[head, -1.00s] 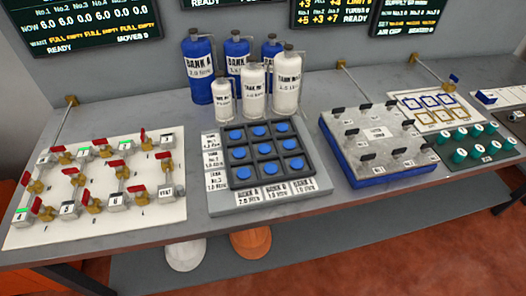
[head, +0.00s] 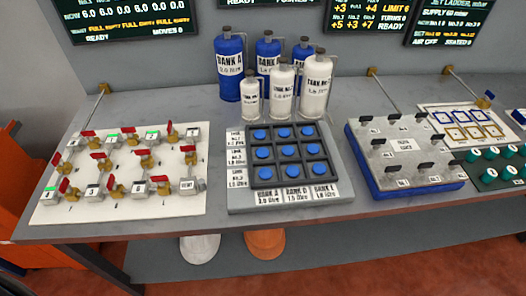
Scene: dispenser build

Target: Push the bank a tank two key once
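The key panel (head: 235,200) lies on the bench in the middle of the head view. Its dark frame holds a grid of round blue keys in three columns and three rows. The left column stands above the label BANK A (head: 270,195); its keys are the back key (head: 260,135), middle key (head: 263,153) and front key (head: 265,173). The tank labels (head: 237,157) run down the left side, but their numbers are too small to read surely. All keys look raised alike. Neither of my grippers is in view.
Blue bank bottles (head: 229,70) and white tank bottles (head: 316,85) stand behind the panel. A white valve board (head: 125,205) lies left, and a blue-based block (head: 415,185) lies right. Display screens (head: 130,20) hang above. The bench front edge is clear.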

